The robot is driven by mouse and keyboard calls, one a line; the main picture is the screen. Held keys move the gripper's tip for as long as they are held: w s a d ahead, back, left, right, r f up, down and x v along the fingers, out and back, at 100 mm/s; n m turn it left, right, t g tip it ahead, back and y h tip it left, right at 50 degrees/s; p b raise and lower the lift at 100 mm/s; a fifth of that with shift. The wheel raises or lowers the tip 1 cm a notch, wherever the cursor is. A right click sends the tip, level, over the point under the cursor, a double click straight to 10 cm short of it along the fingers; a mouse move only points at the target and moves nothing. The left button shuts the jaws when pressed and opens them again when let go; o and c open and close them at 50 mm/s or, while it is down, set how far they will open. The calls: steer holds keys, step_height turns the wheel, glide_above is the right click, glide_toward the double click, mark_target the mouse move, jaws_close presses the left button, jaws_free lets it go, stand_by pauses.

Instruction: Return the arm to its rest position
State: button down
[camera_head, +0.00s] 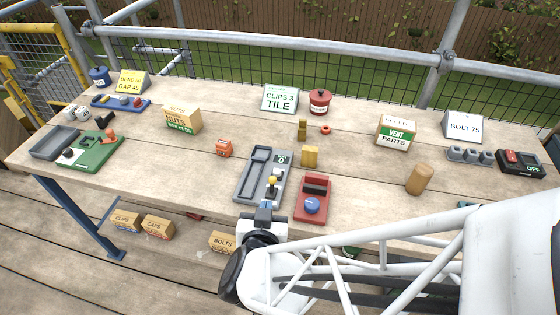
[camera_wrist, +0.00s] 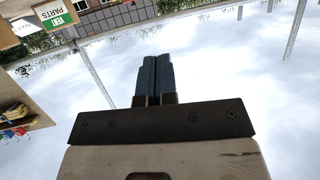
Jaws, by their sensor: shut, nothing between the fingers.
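My white arm reaches in from the right in the head view. My gripper (camera_head: 265,213) shows small at its end, in front of the near edge of the table (camera_head: 150,185) and overlapping the lower end of the grey joystick box (camera_head: 254,170). In the wrist view my gripper (camera_wrist: 154,62) has its two dark blue fingers side by side with only a thin line between them, and nothing is held. Behind the fingers is mostly pale sky; I cannot tell from these views whether the gripper touches the box.
A red box with a blue knob (camera_head: 312,205) lies just right of the gripper. A wooden cylinder (camera_head: 419,179) stands further right. The vent parts box (camera_head: 396,131) also shows in the wrist view (camera_wrist: 54,15). Cartons including bolts (camera_head: 222,242) sit below. Metal railings (camera_head: 270,42) run behind.

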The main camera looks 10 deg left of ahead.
steer(key=shift+w, duration=0.1)
stand_by(0.3)
steer(key=w+d+r+g+y, duration=0.3)
steer(key=w+d+r+g, duration=0.35)
steer(key=d+r, duration=0.35)
steer(key=s+d+r+g+h, duration=0.1)
steer(key=s+d+r, duration=0.1)
steer(key=d, duration=0.5)
steer(key=s+d+r+m+g+h, duration=0.1)
steer(key=s+d+g+h, duration=0.1)
steer(key=d, duration=0.4)
steer(key=s+d+r+g+h, duration=0.2)
steer(key=s+d, duration=0.2)
steer(key=d, duration=0.3)
steer(key=shift+d+r+m, duration=0.3)
steer(key=shift+r, duration=0.05)
steer(key=shift+w, duration=0.1)
stand_by(0.5)
